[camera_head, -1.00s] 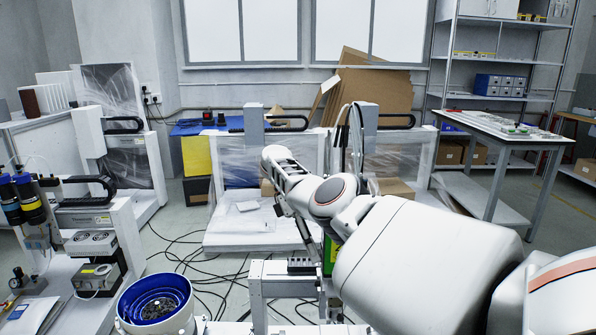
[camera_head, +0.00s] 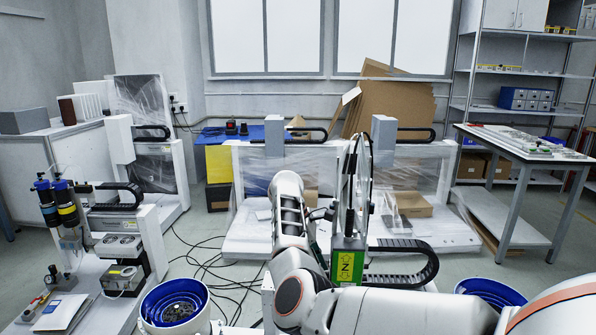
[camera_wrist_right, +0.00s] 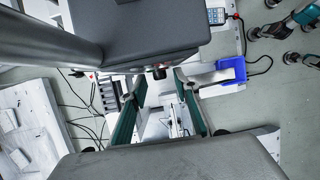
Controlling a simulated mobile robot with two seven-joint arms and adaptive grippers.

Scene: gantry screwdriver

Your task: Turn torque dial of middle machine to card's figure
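The middle machine shows in part in the head view, with a green block marked Z (camera_head: 348,264) and a black cable chain (camera_head: 412,262) beside it. My right arm covers much of its front. My right gripper (camera_wrist_right: 160,96) is over the machine in the right wrist view, its two green-lined fingers apart with no object clearly held between them. White and metal machine parts show below and between the fingers. I cannot make out the torque dial or a figure on a card in either view. My left gripper is not in view.
Blue-lined bowls stand at the front left (camera_head: 174,306) and front right (camera_head: 491,291). Another machine (camera_head: 122,262) stands at the left. A table (camera_head: 520,142) is at the right. Cables lie on the floor. A blue box (camera_wrist_right: 232,70) shows in the right wrist view.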

